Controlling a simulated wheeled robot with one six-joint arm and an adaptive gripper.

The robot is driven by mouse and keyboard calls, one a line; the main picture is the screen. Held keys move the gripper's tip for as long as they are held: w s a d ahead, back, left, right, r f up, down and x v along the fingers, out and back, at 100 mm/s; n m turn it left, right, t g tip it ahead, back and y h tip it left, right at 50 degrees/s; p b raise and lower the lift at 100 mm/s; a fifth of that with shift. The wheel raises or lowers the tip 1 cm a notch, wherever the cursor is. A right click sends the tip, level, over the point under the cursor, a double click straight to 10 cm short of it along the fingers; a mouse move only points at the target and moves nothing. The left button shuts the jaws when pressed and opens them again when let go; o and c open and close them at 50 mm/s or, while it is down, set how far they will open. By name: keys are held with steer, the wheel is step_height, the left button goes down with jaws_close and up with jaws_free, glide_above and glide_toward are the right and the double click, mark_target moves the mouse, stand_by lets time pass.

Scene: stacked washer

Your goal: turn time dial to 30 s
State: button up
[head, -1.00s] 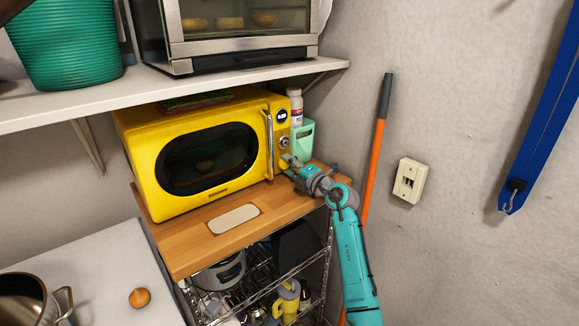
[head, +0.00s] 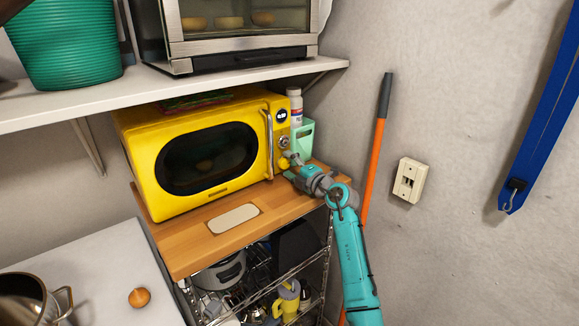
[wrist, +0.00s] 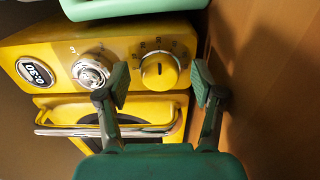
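The yellow microwave (head: 205,150) stands on a wooden shelf top. Its control panel has a round display (wrist: 35,72) that appears to read 0:30, a silver dial (wrist: 91,71) and a yellow dial (wrist: 159,71) with a dark pointer mark and a printed scale around it. The yellow dial also shows in the head view (head: 283,163). My gripper (wrist: 161,84) is open, with its fingers spread on both sides of the yellow dial in the wrist view. The fingers appear apart from it and hold nothing. The panel's printed scale is too small to read fully.
A mint-green container (head: 303,138) and a white bottle (head: 295,101) stand right beside the microwave. The wall shelf (head: 60,108) with a toaster oven (head: 238,35) is above. An orange pole (head: 376,160) leans on the wall to the right.

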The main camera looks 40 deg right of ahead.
steer(key=s, duration=1.2)
steer(key=shift+d, duration=0.15)
stand_by(0.5)
